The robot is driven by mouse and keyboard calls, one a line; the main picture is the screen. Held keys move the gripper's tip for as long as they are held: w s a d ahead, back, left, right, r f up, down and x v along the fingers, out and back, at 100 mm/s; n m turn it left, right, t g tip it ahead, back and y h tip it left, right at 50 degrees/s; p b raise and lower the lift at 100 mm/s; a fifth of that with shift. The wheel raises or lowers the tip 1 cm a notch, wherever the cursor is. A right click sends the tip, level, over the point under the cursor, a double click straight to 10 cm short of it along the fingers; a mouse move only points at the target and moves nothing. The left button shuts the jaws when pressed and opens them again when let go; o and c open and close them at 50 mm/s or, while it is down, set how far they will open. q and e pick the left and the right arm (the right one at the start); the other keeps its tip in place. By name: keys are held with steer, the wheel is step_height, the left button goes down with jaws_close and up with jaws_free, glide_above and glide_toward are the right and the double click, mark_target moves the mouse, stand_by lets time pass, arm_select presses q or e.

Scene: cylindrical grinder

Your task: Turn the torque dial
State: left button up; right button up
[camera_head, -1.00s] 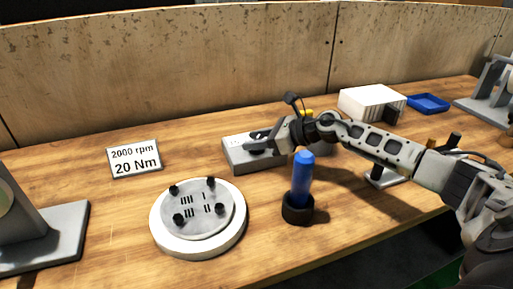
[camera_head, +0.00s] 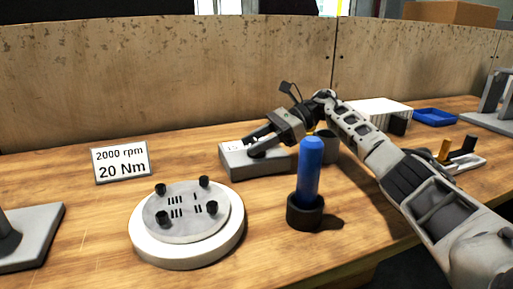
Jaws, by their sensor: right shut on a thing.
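A grey control box (camera_head: 236,167) stands at the middle of the bench. A small black dial (camera_head: 257,152) sits on its top. My right gripper (camera_head: 254,144) reaches in from the right over the box and is shut on the black dial. The gripper fingers partly hide the dial and the right part of the box top, so the dial's setting cannot be read. A small sign (camera_head: 121,162) to the left reads "2000 rpm" and "20 Nm". My left gripper is not in view.
A round white plate with black pegs (camera_head: 187,226) lies in front. A blue cylinder (camera_head: 310,172) stands upright in a black holder (camera_head: 305,212), near my right arm. A white ribbed box (camera_head: 382,110) and a blue tray (camera_head: 434,117) stand at the back right.

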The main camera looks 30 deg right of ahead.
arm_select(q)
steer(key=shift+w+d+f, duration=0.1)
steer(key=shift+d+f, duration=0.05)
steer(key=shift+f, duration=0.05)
arm_select(e)
steer(key=shift+g, duration=0.3)
steer(key=o, duration=1)
